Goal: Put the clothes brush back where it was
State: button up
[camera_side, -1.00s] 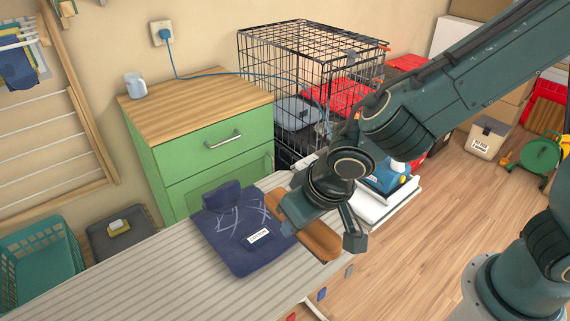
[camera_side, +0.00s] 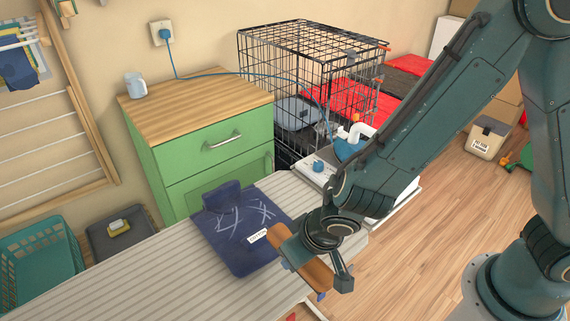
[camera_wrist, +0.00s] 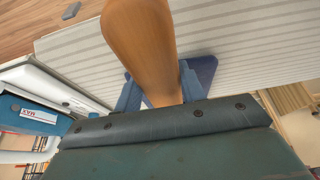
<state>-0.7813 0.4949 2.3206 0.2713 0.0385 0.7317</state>
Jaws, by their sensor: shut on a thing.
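The clothes brush (camera_side: 309,268), with a long brown wooden body, is held in my gripper (camera_side: 318,266) in the side view. It is at the front right of the navy item, over the near edge of the striped board; I cannot tell how high it is. In the wrist view the brush (camera_wrist: 140,40) stretches away from between the two fingers of my gripper (camera_wrist: 160,92), which are shut on it. Its bristles are hidden in both views. Part of the navy item shows behind the fingers in the wrist view.
The navy item (camera_side: 232,240) with a white label lies on the pale striped board (camera_side: 150,275). A green cabinet (camera_side: 215,165) and a wire crate (camera_side: 300,75) stand behind. A blue and white iron (camera_side: 350,140) is at the board's right end. The board's left part is clear.

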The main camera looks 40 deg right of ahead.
jog(key=shift+f, duration=1.85)
jog(key=shift+f, duration=0.1)
jog(key=o, duration=0.9)
jog(key=shift+v, duration=6.1)
